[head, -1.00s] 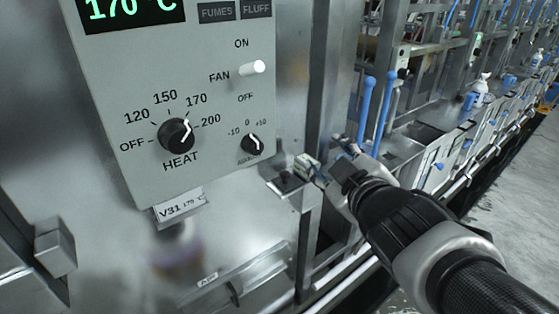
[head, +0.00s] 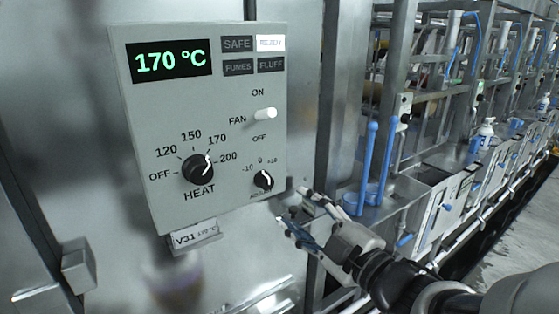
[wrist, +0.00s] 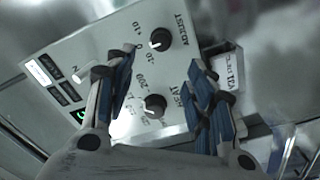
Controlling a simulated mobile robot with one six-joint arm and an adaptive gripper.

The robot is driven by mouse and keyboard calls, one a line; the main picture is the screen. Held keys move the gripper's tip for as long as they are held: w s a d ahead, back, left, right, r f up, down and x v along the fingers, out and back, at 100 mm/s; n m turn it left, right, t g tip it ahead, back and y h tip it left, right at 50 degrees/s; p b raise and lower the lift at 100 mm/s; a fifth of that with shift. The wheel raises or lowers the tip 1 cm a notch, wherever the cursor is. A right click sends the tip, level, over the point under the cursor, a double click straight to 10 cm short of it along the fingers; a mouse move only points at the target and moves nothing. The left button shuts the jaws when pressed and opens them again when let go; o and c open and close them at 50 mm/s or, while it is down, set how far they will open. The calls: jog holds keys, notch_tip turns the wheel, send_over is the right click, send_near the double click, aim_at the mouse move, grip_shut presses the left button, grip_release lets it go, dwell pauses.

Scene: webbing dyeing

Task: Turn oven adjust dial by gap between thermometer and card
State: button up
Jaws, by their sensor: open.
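The adjust dial (head: 263,181) is a small black knob with a white mark, at the lower right of the grey oven panel (head: 140,110); its scale runs -10, 0, +10. In the wrist view the adjust dial (wrist: 160,39) shows just beyond my fingertips, its mark seemingly toward 0. The display (head: 169,61) reads 170 °C. A card (head: 194,237) under the panel reads V31 and what looks like 170 °C. I see no separate thermometer. My gripper (head: 292,208) is open and empty, right of and below the dial, apart from it.
The white fan switch (head: 265,114) is above. One lamp (head: 270,43) is lit white. Blue handles (head: 366,165) and a metal frame stand to the right.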

aim_at(269, 185)
jog(key=x, duration=1.2)
jog(key=shift+w+a+f+p, duration=0.1)
jog(key=shift+w+a+p, duration=0.1)
jog(key=shift+p, duration=0.1)
jog(key=shift+c, duration=0.4)
jog(key=c, duration=1)
